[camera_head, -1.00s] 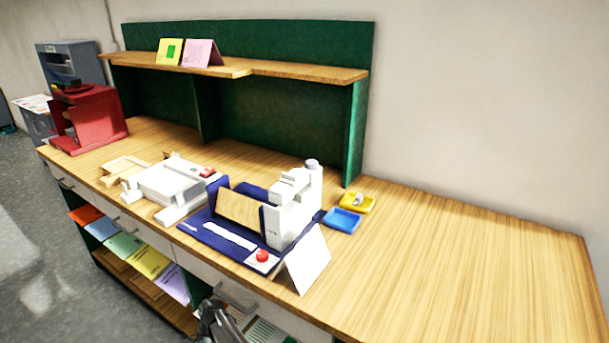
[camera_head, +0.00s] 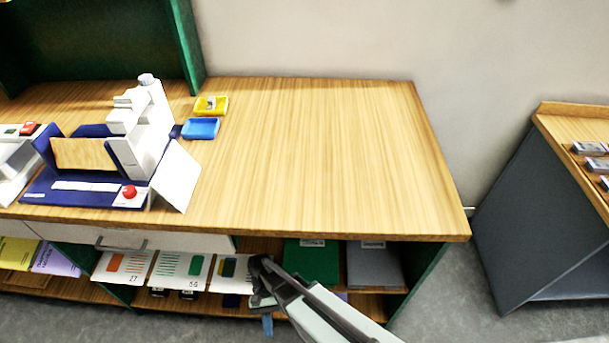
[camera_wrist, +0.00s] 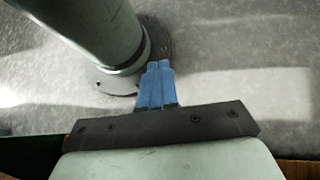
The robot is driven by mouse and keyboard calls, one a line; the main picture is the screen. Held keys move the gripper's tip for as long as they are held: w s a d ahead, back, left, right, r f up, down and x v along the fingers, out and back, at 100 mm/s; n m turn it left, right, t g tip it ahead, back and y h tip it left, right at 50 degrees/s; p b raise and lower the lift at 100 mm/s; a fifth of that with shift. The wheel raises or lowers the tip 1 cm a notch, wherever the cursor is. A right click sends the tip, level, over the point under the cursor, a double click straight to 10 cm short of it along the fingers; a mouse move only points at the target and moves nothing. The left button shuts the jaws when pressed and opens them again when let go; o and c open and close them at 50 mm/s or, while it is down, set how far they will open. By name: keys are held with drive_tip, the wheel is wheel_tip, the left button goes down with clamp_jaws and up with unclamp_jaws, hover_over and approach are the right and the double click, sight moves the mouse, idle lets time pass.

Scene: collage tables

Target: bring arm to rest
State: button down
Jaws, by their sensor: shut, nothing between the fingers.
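My gripper (camera_head: 267,326) is low in the head view, in front of the desk's open lower shelf and below the desktop edge. Its blue fingers point down and hold nothing. In the wrist view the two blue fingers (camera_wrist: 157,84) lie side by side, shut, above the grey floor. My arm runs from the gripper to the bottom edge of the head view.
The wooden desktop (camera_head: 320,150) is clear on its right half. A blue and white machine (camera_head: 140,130), a blue tray (camera_head: 201,128) and a yellow tray (camera_head: 211,105) stand to the left. Cards (camera_head: 180,270) lie on the lower shelf. A grey cabinet (camera_head: 530,210) stands right.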

drive_tip(key=s+d+f+m+t+y, duration=0.1)
drive_tip(key=s+d+f+t, duration=0.1)
drive_tip(key=d, duration=1.3)
drive_tip(key=s+d+f+m+t+y, duration=0.1)
drive_tip(key=s+d+t, duration=0.1)
drive_tip(key=d, duration=1.3)
drive_tip(key=shift+s+f, duration=0.35)
drive_tip(key=shift+s, duration=0.25)
drive_tip(key=shift+d, duration=0.1)
